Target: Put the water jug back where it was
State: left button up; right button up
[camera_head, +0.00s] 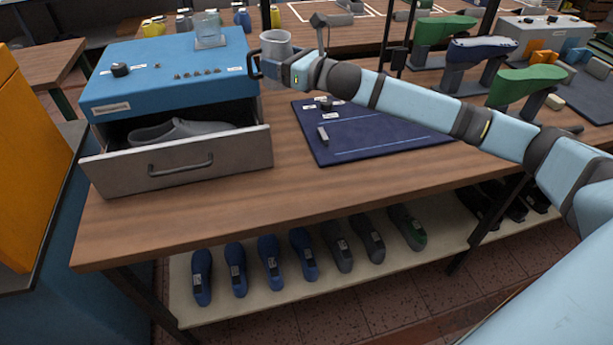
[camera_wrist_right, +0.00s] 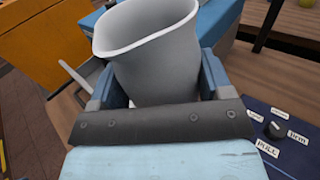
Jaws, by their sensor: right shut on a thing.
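The water jug is a grey, open-topped vessel (camera_head: 276,44) just right of the blue cabinet. It fills the upper middle of the right wrist view (camera_wrist_right: 155,55), upright or slightly tilted. My right gripper (camera_head: 266,68) is shut on the jug, with a blue finger on each side of it in the wrist view (camera_wrist_right: 157,80). The gripper and arm hide the jug's lower part, so I cannot tell whether it touches the table. My left gripper is not in view.
A dark blue mat (camera_head: 350,140) lies under my right arm. Green lasts (camera_head: 522,84) stand at right. The wooden table's front is clear.

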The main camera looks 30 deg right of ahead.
jog(key=s+d+f+m+t+h, duration=0.2)
jog(key=s+d+f+m+h, duration=0.4)
jog(key=s+d+f+h, duration=0.5)
jog(key=s+a+f+y, duration=0.1)
jog(key=a+f+y, duration=0.2)
jog(key=a, duration=1.4)
jog(key=shift+a+f+n, duration=0.2)
jog(key=shift+a+n, duration=0.1)
jog(key=shift+n, duration=0.1)
jog(key=shift+s, duration=0.15)
